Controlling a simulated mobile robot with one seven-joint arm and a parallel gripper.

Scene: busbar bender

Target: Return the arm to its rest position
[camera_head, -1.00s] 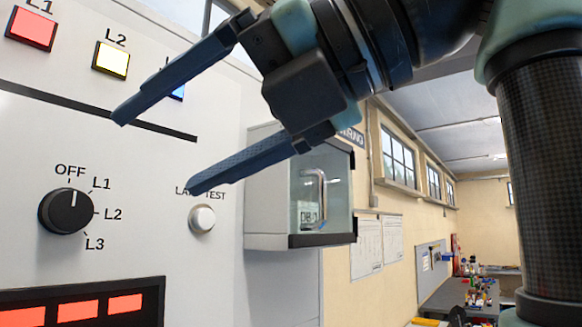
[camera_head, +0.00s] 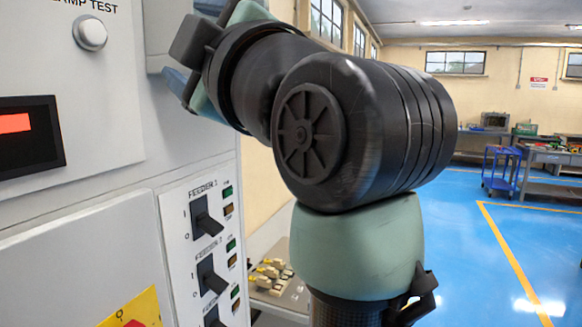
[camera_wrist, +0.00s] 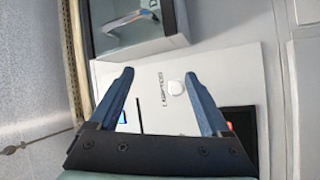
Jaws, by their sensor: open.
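My arm reaches across the head view, with its large dark joint near the middle and the wrist end at upper left. My gripper (camera_wrist: 159,72) shows in the wrist view with its two blue fingers spread wide and nothing between them. In the head view it is mostly hidden behind the wrist. The wrist view shows the panel beyond the fingers, with the white lamp test button (camera_wrist: 176,88) appearing between them. The fingers look apart from the panel, though the distance is hard to tell. The same button (camera_head: 90,34) is at upper left in the head view.
The panel's red display (camera_head: 28,138) and feeder switches (camera_head: 205,220) stand left of my arm. A glass-fronted box (camera_wrist: 190,45) is close beyond the fingers in the wrist view. Blue floor (camera_head: 470,255) lies open at right, with a blue cart (camera_head: 500,170) farther back.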

